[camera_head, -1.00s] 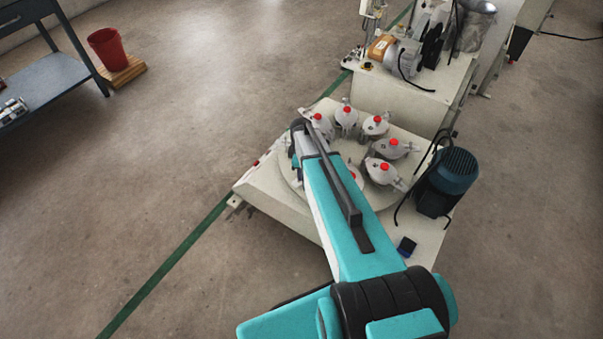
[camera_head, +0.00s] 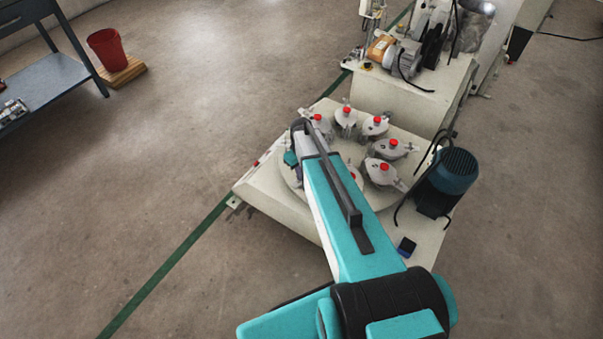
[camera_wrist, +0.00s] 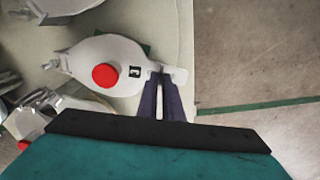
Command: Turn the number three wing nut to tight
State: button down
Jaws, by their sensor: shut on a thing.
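In the wrist view a pale grey pot lid (camera_wrist: 97,62) has a red knob (camera_wrist: 105,75) and a small label (camera_wrist: 135,71) that reads as a 3. A pale wing nut (camera_wrist: 178,75) sticks out at the lid's right side. My gripper (camera_wrist: 161,76), with dark purple fingers, is shut on the wing nut at the lid's edge. The fingers hide part of the nut, so how tight it is cannot be told. In the head view my arm hides the fingers and this nut.
Several similar red-knobbed pots stand in a ring on a round plate on the pale machine table (camera_head: 270,205). A dark blue motor (camera_head: 453,172) stands at its right. Another machine (camera_head: 405,90) stands behind.

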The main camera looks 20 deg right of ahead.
jog(key=shift+w+r, duration=0.1)
jog(key=shift+w, duration=0.15)
jog(key=c, duration=1.9)
grip_release()
jog(key=shift+s, duration=0.15)
jog(key=shift+r, duration=6.85)
jog(key=shift+a, duration=0.1)
